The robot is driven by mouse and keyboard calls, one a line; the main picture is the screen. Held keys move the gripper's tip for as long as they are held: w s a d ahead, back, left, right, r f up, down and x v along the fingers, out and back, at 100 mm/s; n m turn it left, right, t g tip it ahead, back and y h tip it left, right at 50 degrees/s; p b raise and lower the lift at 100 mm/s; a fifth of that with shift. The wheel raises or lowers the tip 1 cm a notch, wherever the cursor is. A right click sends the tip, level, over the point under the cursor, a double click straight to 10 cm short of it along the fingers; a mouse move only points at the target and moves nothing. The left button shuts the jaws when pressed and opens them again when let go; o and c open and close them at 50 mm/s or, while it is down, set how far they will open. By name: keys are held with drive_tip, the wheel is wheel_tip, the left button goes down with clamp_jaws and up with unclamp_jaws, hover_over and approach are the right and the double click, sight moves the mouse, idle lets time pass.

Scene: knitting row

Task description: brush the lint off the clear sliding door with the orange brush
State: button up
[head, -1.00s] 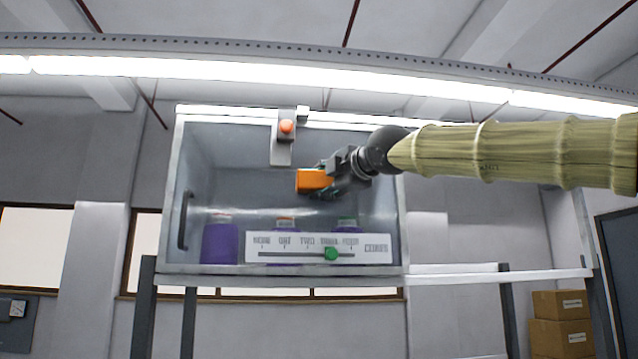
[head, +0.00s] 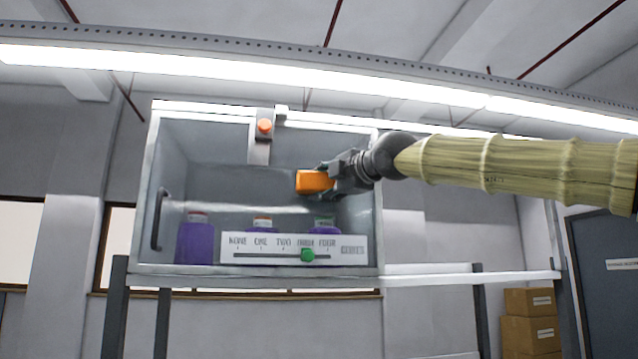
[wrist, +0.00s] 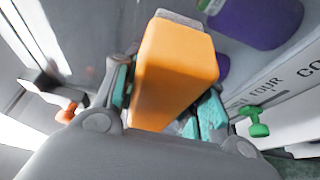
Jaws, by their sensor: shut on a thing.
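The clear sliding door (head: 210,150) forms the front of a grey cabinet and has a dark vertical handle (head: 159,219) at its left. My gripper (head: 332,183) is in front of the door's upper right part, shut on the orange brush (head: 312,182). In the wrist view the brush (wrist: 172,75) sits between my teal-padded fingers, with a pale grey strip at its far end. I cannot tell whether this end touches the door. No lint can be made out on the door.
An orange button (head: 265,126) is on a bracket at the cabinet's top. A label strip (head: 240,250) with a green slider knob (head: 307,255) runs along the lower front. Purple containers (head: 195,243) stand inside. Cardboard boxes (head: 530,330) are at the lower right.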

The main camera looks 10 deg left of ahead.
sight(297, 181)
drive_tip(key=w+d+p, duration=0.2)
drive_tip(key=d, duration=0.5)
idle(0.8)
drive_tip(key=shift+w+f, duration=0.1)
drive_tip(key=shift+s+a+b, duration=0.25)
drive_tip(key=shift+a+b, duration=0.1)
drive_tip(key=shift+a, duration=0.5)
drive_tip(key=shift+s+a+b, duration=0.25)
drive_tip(key=shift+a+b, duration=0.05)
drive_tip(key=shift+a, duration=0.55)
drive_tip(key=shift+s+a+b, duration=0.3)
drive_tip(key=shift+a+b, duration=0.25)
drive_tip(key=shift+a, duration=0.3)
drive_tip(key=shift+s+a+b, duration=0.3)
drive_tip(key=shift+a+b, duration=0.05)
drive_tip(key=shift+a, duration=0.6)
drive_tip(key=shift+a, duration=0.1)
drive_tip(key=shift+s+a+b, duration=0.35)
drive_tip(key=shift+a+b, duration=0.1)
drive_tip(key=shift+a, duration=0.65)
drive_tip(key=shift+s+a+b, duration=0.4)
drive_tip(key=shift+a+b, duration=0.05)
drive_tip(key=shift+a, duration=0.65)
drive_tip(key=shift+s+a+b, duration=0.35)
drive_tip(key=shift+a+b, duration=0.1)
drive_tip(key=shift+a, duration=0.65)
